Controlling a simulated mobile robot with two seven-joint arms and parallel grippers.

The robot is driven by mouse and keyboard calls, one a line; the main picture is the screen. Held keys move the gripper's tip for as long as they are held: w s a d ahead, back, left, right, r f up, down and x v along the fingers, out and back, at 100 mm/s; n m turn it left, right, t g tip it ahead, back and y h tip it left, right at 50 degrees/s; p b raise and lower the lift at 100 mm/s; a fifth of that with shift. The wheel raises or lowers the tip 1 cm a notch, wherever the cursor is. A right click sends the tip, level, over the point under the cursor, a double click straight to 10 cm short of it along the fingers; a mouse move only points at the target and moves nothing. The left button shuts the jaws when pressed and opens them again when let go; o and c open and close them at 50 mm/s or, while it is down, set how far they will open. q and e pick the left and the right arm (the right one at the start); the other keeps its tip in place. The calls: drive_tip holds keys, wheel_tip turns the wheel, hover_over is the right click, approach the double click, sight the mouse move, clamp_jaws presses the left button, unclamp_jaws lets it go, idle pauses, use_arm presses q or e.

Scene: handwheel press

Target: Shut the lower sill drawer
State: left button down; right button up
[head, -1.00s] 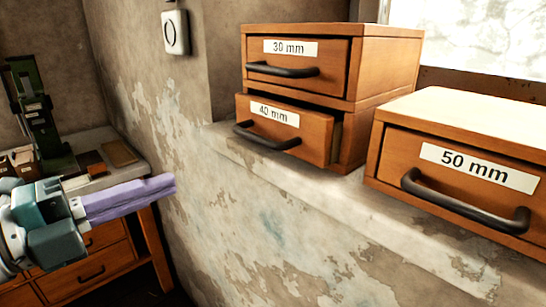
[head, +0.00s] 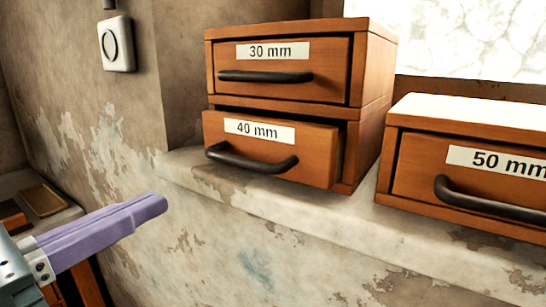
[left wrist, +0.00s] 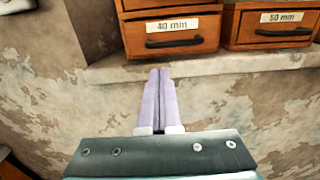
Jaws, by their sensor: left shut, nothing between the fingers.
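The lower sill drawer, labelled 40 mm (head: 318,157), stands partly pulled out of its two-drawer wooden cabinet (head: 375,100) on the sill. Its dark bar handle (head: 250,160) faces me. The 40 mm drawer also shows at the top of the left wrist view (left wrist: 195,48). The drawer above it, labelled 30 mm (head: 335,65), sits shut. My left gripper (head: 160,203) has lilac fingers, shut and empty. It is below and to the left of the 40 mm drawer, apart from it. In the left wrist view its fingertips (left wrist: 160,74) point toward the sill below the drawer. My right gripper is not in view.
A separate cabinet with a 50 mm drawer (head: 420,178) stands to the right on the stone sill (head: 290,205). A white wall box (head: 116,45) hangs at upper left. A workbench (head: 70,212) is at lower left. The space before the drawers is clear.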

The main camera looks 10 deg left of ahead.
use_arm(q)
drive_tip(key=p+x, duration=0.2)
drive_tip(key=x, duration=0.9)
drive_tip(key=shift+w+d, duration=0.1)
drive_tip(key=shift+w, duration=0.2)
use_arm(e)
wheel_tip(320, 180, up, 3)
use_arm(q)
drive_tip(key=shift+f, duration=0.1)
